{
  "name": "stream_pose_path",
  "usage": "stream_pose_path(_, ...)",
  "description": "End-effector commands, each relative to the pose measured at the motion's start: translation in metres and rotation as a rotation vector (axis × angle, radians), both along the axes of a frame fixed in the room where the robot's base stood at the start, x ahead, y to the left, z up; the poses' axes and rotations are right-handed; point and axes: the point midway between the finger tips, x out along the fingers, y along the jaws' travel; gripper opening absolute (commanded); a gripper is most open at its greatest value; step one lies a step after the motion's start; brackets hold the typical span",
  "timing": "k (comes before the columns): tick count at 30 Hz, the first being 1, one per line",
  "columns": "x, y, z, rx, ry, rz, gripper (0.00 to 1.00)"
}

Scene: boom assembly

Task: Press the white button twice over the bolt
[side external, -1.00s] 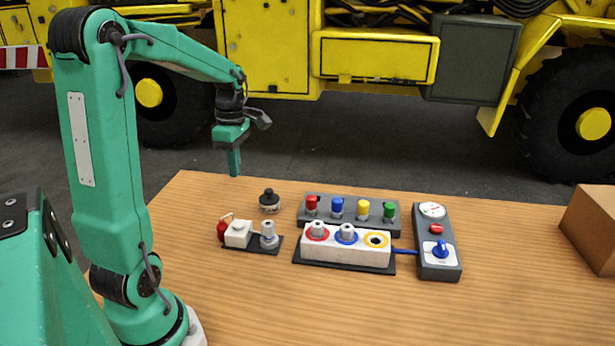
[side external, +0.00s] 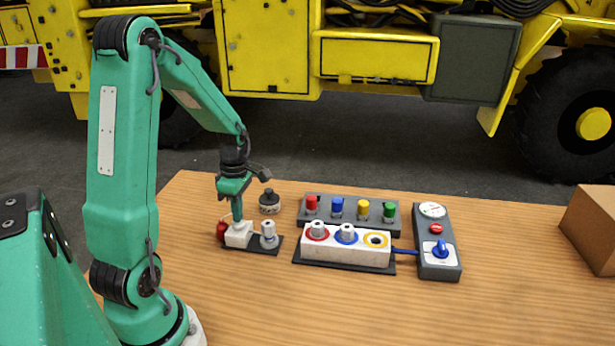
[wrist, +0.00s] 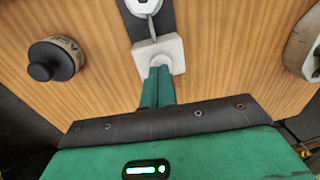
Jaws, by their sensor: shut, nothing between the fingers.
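The white button block (side external: 238,235) sits on a small dark plate on the table, between a red part (side external: 221,231) and a silver bolt-like part (side external: 268,236). My gripper (side external: 237,219) is shut and points straight down with its fingertips at the top of the white block. The fingers cover the button, so I cannot tell whether it is pressed. In the wrist view the white block (wrist: 172,46) lies just beyond my shut fingers (wrist: 157,80), on the dark plate (wrist: 166,17).
A black-topped round part (side external: 269,201) stands behind the plate; it also shows in the wrist view (wrist: 55,60). A white block with coloured rings (side external: 345,253), a rack of coloured caps (side external: 350,210) and a grey control box (side external: 436,266) stand to the right. The front table is clear.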

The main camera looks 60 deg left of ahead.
Motion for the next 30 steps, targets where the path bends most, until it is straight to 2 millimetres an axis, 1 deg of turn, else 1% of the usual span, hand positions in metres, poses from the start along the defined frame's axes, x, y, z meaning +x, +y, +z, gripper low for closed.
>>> stream_pose_path(3,0.0,0.0,-0.004,0.0,0.0,0.0,0.0)
stream_pose_path(14,0.0,0.0,-0.005,0.0,0.0,0.0,0.0)
stream_pose_path(23,-0.002,-0.001,-0.026,-0.002,0.002,0.0,0.0)
stream_pose_path(30,-0.003,-0.002,-0.028,-0.004,0.005,-0.001,0.0)
